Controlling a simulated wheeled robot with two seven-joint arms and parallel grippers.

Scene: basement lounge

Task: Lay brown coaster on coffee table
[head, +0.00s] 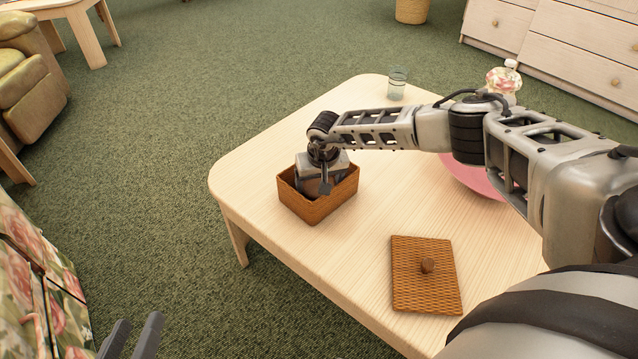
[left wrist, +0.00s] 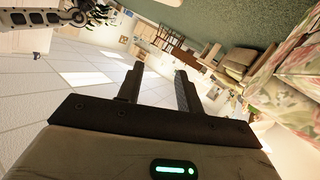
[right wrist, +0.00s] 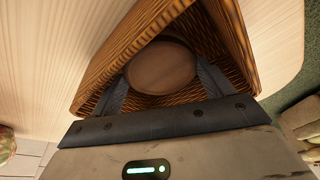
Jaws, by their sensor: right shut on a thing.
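The brown coaster (right wrist: 162,66), a round wooden disc, is in the right wrist view, inside the open wicker basket (right wrist: 225,25). My right gripper (right wrist: 162,82) reaches down into the basket with its fingers on both sides of the coaster, shut on it. In the head view the basket (head: 318,208) stands on the near left part of the pale wooden coffee table (head: 370,255); my right gripper hides the coaster there. My left gripper (head: 133,338) is at the lower left, off the table. In the left wrist view it (left wrist: 158,82) is open and empty.
A square wicker lid (head: 425,285) with a knob lies on the table's near side. A pink round dish (head: 468,175) is partly behind my right arm. A glass (head: 397,84) and a floral jar (head: 503,82) stand farther back. Bare tabletop shows between basket and lid.

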